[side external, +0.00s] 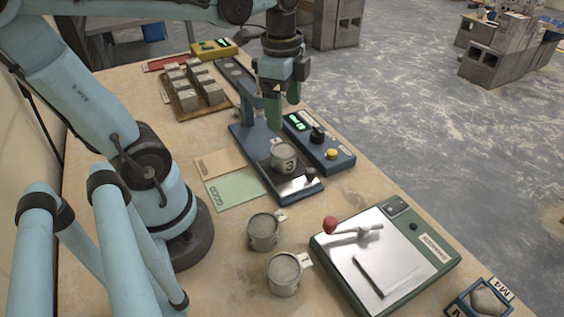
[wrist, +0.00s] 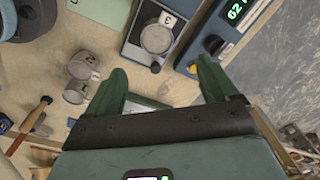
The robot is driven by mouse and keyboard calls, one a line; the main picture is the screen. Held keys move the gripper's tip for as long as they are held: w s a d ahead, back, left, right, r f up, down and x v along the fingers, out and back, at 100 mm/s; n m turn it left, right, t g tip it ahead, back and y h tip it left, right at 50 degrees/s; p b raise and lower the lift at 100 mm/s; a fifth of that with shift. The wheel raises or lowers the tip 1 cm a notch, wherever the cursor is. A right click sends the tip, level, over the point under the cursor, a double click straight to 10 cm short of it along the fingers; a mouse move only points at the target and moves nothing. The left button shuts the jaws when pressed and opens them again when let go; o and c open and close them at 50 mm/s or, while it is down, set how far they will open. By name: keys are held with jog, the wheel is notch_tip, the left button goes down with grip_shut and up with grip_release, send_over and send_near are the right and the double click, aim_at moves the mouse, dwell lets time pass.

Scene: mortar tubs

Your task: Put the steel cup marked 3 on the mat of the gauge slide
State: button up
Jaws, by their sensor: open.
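The steel cup marked 3 (side external: 285,160) stands upright on the front part of the blue gauge slide (side external: 246,133), on its dark mat area; the cup hides most of the surface under it. In the wrist view the cup (wrist: 156,39) shows from above, its 3 tag beside it on the slide (wrist: 131,50). My gripper (side external: 283,104) has green fingers and is open and empty. It hangs above the slide, behind the cup in the side view and apart from it. In the wrist view the fingertips (wrist: 160,76) are spread, with the cup beyond them.
Two other steel cups (side external: 263,231) (side external: 284,273) stand on the bench in front. A blue box with a green display (side external: 318,142) is right of the slide. A green-framed plate with a red-knobbed lever (side external: 385,255) lies front right. Weights on a wooden tray (side external: 183,103) are behind.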

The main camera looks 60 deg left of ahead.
jog(key=w+d+f+n+t, duration=0.1)
jog(key=d+n+t, duration=0.4)
jog(key=n, duration=0.5)
jog(key=shift+w+d+f+t, duration=0.2)
jog(key=shift+w+f+t, duration=0.25)
jog(key=shift+t, duration=0.35)
